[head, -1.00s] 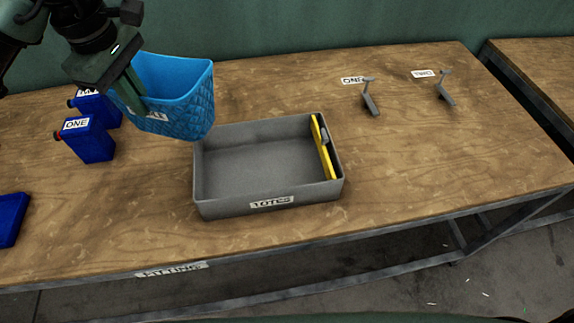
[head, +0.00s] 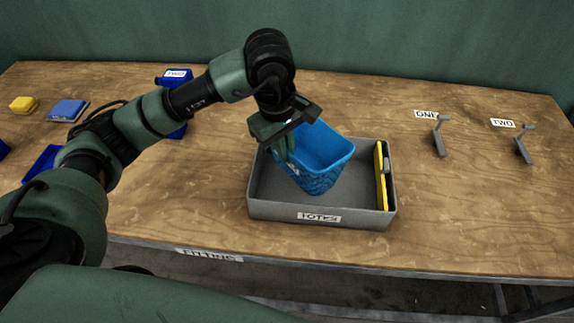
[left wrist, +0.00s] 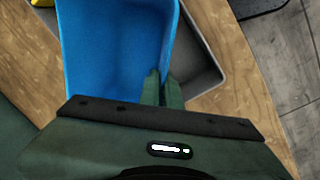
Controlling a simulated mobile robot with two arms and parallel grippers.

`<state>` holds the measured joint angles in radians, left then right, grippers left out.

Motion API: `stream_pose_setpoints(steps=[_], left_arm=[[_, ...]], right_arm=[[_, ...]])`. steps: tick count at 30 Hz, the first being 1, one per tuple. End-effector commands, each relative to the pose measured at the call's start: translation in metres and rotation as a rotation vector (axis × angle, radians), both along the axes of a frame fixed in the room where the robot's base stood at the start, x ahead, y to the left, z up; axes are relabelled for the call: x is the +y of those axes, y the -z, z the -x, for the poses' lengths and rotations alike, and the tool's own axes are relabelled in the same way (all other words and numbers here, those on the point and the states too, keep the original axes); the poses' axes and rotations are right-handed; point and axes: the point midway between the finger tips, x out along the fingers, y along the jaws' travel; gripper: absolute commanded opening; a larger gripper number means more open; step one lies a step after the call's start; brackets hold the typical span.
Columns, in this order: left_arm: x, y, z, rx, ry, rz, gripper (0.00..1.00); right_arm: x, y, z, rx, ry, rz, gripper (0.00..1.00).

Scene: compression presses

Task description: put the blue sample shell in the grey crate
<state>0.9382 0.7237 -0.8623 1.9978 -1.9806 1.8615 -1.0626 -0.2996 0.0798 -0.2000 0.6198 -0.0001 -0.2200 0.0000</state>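The blue sample shell (head: 325,150) is an open, basket-like shell with a patterned outer wall. My left gripper (head: 284,160) is shut on its near left wall. The shell is over and partly within the grey crate (head: 325,213), tilted; I cannot tell if it touches the floor. In the left wrist view the shell's smooth inside (left wrist: 115,50) fills the upper middle, with the gripper fingers (left wrist: 162,90) together at its wall. The grey crate's corner (left wrist: 205,75) shows beside it. My right gripper is not in view.
A yellow piece (head: 380,175) stands along the crate's right inner wall. Two grey hooked pieces (head: 439,137) lie to the right by labels. Blue containers (head: 173,77), a blue block (head: 68,110) and a yellow block (head: 23,104) are at left. The table between crate and hooked pieces is clear.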

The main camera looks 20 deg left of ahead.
Motion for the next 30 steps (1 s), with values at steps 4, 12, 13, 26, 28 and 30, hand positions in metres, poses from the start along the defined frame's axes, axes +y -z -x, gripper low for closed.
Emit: stream_pose_setpoints(steps=[4, 12, 13, 26, 28, 30], left_arm=[[0.0, 0.023, 0.0, 0.001, -0.001, 0.0, 0.0], [0.0, 0.045, 0.001, 0.003, 0.0, 0.001, 0.0], [0.0, 0.05, 0.0, 0.003, -0.001, 0.001, 0.0], [0.0, 0.071, 0.0, -0.002, 0.001, 0.001, 0.0], [0.0, 0.073, 0.0, -0.002, 0.001, 0.001, 0.0], [0.0, 0.072, 0.0, -0.001, 0.001, 0.0, 0.15]], right_arm=[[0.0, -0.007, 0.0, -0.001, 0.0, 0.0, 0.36], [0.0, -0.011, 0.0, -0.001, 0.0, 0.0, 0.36], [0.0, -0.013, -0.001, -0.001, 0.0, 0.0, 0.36], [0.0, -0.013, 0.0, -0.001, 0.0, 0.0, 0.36], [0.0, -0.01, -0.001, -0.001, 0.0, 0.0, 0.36], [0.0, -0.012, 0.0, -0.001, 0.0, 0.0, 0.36]])
